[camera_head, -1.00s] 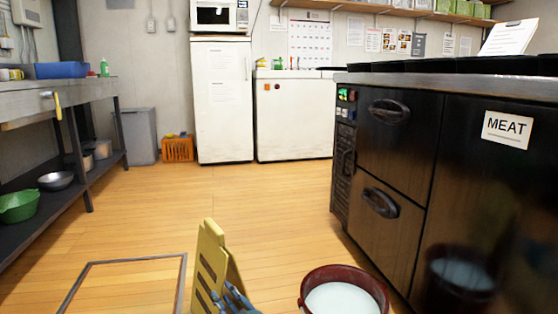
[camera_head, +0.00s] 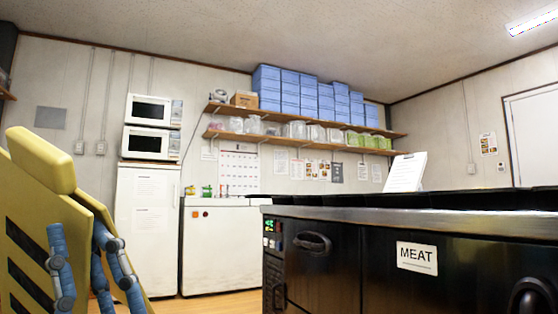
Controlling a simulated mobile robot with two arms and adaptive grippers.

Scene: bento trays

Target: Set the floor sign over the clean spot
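The yellow folding floor sign (camera_head: 40,160) stands large and close at the left edge, with dark slots in its panel. It looks raised off the floor, and its lower part is cut off by the frame. The clean spot is not in view; almost no floor shows.
A black counter (camera_head: 390,265) with a MEAT label fills the lower right. A white fridge (camera_head: 146,225) with microwaves on top and a white chest (camera_head: 222,250) stand at the back wall. Shelves (camera_head: 300,143) hold blue boxes. A small strip of wooden floor (camera_head: 235,303) shows.

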